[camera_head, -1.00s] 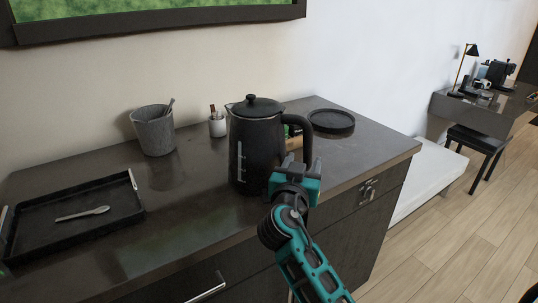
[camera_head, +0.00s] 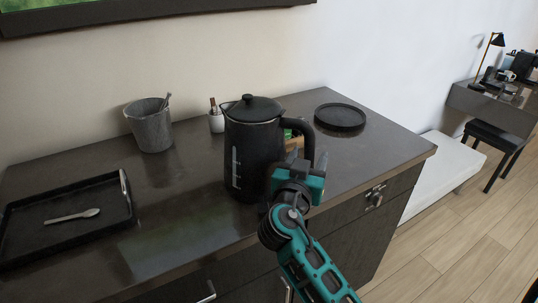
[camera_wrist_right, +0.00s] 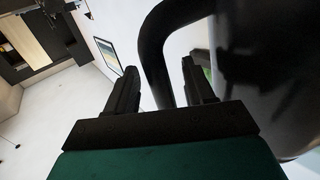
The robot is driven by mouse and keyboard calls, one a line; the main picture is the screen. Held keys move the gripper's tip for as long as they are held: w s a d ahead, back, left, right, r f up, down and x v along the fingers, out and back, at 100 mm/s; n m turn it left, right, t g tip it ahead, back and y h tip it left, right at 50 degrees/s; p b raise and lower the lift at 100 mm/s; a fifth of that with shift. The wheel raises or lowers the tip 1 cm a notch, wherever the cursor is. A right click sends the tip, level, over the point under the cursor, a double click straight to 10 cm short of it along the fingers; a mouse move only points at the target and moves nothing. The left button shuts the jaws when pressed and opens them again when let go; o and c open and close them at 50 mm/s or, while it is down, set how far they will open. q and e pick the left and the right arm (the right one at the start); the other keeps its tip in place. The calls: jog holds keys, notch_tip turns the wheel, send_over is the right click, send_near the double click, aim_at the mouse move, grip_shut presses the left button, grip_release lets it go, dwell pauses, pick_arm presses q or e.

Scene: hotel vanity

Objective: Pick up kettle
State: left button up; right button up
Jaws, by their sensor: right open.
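The black kettle (camera_head: 252,150) stands upright on the dark vanity top (camera_head: 180,200), with its spout to the left and its handle (camera_head: 306,140) to the right. My right gripper (camera_head: 305,170) is at the kettle's right side, by the lower part of the handle. In the right wrist view the gripper (camera_wrist_right: 160,85) is open, and the handle (camera_wrist_right: 153,50) shows between and beyond its two fingers. The kettle body (camera_wrist_right: 265,70) fills the right of that view. I cannot tell whether a finger touches the handle. My left gripper is not in view.
A black tray (camera_head: 100,185) with a spoon (camera_head: 72,216) lies at the left. A round black tray (camera_head: 340,117) is at the back right. A small box (camera_head: 293,143) is partly hidden behind the handle.

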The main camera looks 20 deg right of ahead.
jog(key=shift+w+d, duration=0.2)
grip_shut()
dwell(0.6)
jog(key=shift+r, duration=0.1)
dwell(0.7)
jog(key=shift+r, duration=0.15)
